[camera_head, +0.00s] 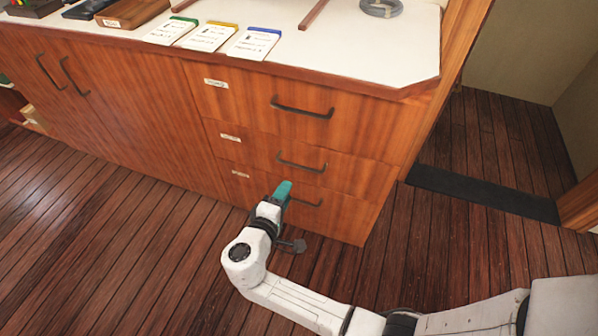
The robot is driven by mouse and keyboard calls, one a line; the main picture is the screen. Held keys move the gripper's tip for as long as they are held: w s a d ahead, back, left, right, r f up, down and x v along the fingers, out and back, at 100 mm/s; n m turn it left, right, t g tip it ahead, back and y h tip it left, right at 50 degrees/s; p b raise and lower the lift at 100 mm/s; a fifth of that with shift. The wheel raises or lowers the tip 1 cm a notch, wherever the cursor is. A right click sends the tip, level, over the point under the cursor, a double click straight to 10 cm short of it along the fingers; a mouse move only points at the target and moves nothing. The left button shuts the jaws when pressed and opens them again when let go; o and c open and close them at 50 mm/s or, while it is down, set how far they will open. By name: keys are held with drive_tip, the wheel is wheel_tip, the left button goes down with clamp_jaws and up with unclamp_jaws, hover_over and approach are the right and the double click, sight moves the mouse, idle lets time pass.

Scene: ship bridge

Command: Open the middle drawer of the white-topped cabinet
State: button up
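The white-topped cabinet (330,66) has a wooden front with three stacked drawers at its right end, all shut. The middle drawer (250,147) has a dark bar handle (301,163) and a small white label at its left. The top drawer (240,100) and bottom drawer (345,212) have similar handles. My gripper (284,187), with teal fingers, is in front of the bottom drawer, below and slightly left of the middle handle and close to the left end of the bottom handle (305,201). I cannot tell whether its fingers are open or touch anything.
Two cupboard doors (110,95) with dark handles are at the left. Cards (254,43), a grey ring (380,7) and trays lie on the white top. The plank floor (110,240) in front is clear. A dark threshold (480,191) leads to a doorway at the right.

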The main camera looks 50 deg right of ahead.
drive_tip(key=b+x, duration=0.1)
drive_tip(key=x, duration=1)
drive_tip(key=shift+w+a, duration=0.15)
drive_tip(key=shift+w, duration=0.2)
drive_tip(key=shift+r, duration=0.1)
clamp_jaws()
idle(0.9)
